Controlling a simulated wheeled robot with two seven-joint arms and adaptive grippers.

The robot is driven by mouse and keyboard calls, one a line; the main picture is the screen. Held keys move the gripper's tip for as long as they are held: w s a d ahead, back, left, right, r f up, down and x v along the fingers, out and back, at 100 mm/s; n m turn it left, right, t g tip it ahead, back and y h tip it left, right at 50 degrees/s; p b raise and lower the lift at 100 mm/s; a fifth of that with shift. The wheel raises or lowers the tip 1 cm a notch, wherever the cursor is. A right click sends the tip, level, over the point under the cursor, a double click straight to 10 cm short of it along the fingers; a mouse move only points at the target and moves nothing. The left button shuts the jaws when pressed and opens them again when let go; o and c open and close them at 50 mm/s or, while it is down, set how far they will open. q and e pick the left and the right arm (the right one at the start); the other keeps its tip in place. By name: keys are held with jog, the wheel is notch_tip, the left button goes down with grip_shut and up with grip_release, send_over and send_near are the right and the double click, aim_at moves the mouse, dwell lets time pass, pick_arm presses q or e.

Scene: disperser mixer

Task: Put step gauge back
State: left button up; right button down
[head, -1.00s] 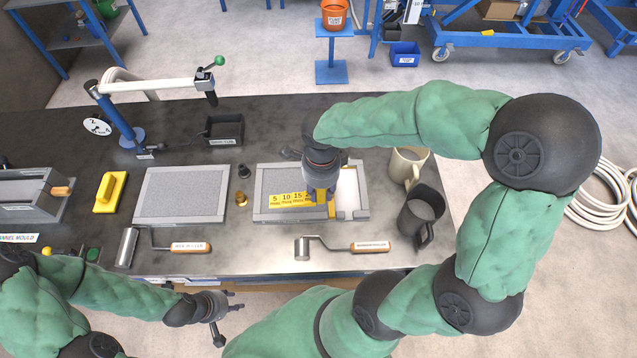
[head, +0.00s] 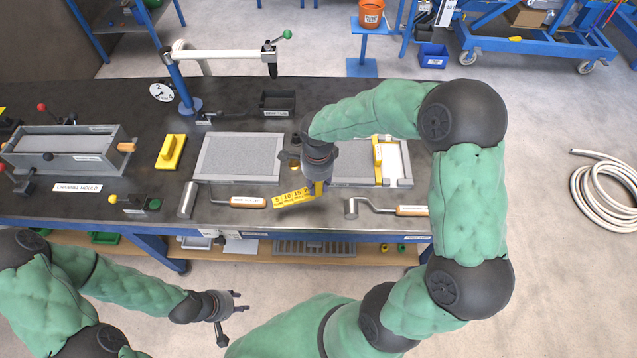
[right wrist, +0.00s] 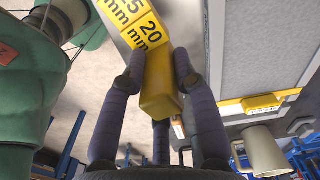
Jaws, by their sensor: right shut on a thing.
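My left gripper (head: 240,301) is open and empty, in front of the table and low in the head view.
The left tray (head: 238,180) and the right tray (head: 408,180), with a yellow bar (head: 377,158) across it, flank the gauge. Two rollers (head: 247,202) (head: 412,210) lie in front. A yellow float (head: 171,151) and a channel mould (head: 65,152) stand left.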

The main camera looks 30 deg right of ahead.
aim_at(317, 194)
jog(key=shift+f+b, duration=0.45)
jog(key=shift+f, duration=0.45)
jog(key=shift+f+b, duration=0.95)
jog(key=shift+f, duration=0.9)
jog(key=shift+f+b, duration=0.7)
jog(key=c, duration=0.9)
grip_release()
jog(key=shift+o, duration=0.2)
notch_tip(317, 194, up, 12)
